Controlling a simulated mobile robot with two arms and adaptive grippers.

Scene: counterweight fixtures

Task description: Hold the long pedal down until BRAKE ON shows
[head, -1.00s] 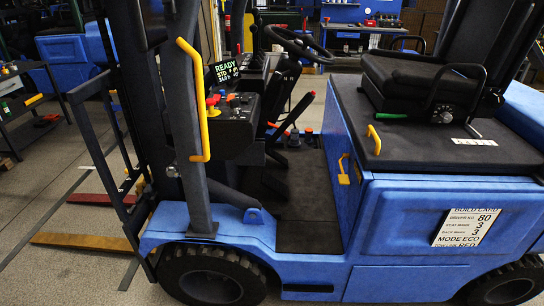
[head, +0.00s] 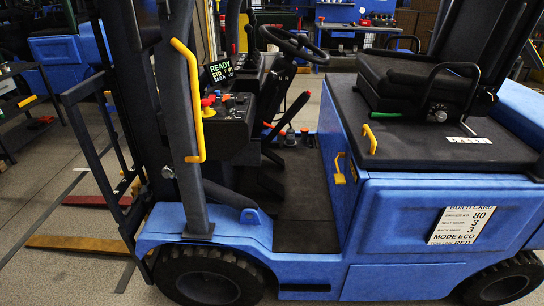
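A blue forklift (head: 285,262) stands side-on, with its open footwell floor (head: 305,205) in the middle of the head view. Dark shapes (head: 268,183) at the front of the footwell may be pedals. They are too dark, and partly behind the dash, to tell which is the long pedal or whether it is down. A small display (head: 220,70) on the dash reads READY and STD, with a further line too small to read surely. I do not see BRAKE ON. Neither of my grippers is in view.
A steering wheel (head: 293,42) and black seat (head: 415,85) are above the footwell. A yellow grab handle (head: 199,100) runs along the front pillar. Red and orange knobs (head: 208,102) sit on the dash. A build card (head: 462,225) is on the side panel. The footwell's near side is open.

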